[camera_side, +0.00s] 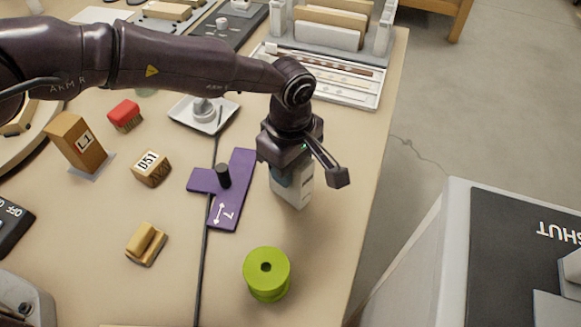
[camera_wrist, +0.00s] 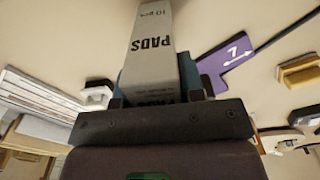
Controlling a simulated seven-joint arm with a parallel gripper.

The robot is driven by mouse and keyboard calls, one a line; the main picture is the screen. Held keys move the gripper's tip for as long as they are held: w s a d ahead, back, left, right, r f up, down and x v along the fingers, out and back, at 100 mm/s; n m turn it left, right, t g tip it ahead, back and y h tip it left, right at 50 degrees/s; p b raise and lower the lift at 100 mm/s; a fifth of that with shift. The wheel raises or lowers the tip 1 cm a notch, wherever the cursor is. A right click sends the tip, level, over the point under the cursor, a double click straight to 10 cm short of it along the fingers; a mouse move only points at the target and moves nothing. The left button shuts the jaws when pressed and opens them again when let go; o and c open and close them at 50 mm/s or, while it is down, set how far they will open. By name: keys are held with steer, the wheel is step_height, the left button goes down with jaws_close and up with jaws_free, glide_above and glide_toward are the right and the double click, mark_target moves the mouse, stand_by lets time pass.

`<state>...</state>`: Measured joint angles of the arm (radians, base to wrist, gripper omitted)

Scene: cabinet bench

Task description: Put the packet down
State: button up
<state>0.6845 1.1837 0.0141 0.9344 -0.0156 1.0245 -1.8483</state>
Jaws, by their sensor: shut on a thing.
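The packet (camera_side: 293,187) is a pale box held under my gripper (camera_side: 290,170) near the bench's right side. In the wrist view the packet (camera_wrist: 153,45) reads "PADS" and points away from the gripper (camera_wrist: 155,92). The jaws are shut on it, with teal pads showing on either side. I cannot tell for certain whether the packet's lower end touches the bench or hangs just above it.
A purple T-shaped plate (camera_side: 233,195) with a black peg lies just left of the packet. A green spool (camera_side: 267,272) stands nearer the front. A white slotted tray (camera_side: 340,83) lies behind. The bench's right edge (camera_side: 374,200) is close; bare bench lies between.

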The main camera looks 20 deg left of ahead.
steer(key=shift+f, duration=0.65)
steer(key=shift+f, duration=0.1)
steer(key=o, duration=0.9)
step_height(320, 180, up, 12)
steer(key=shift+r, duration=0.1)
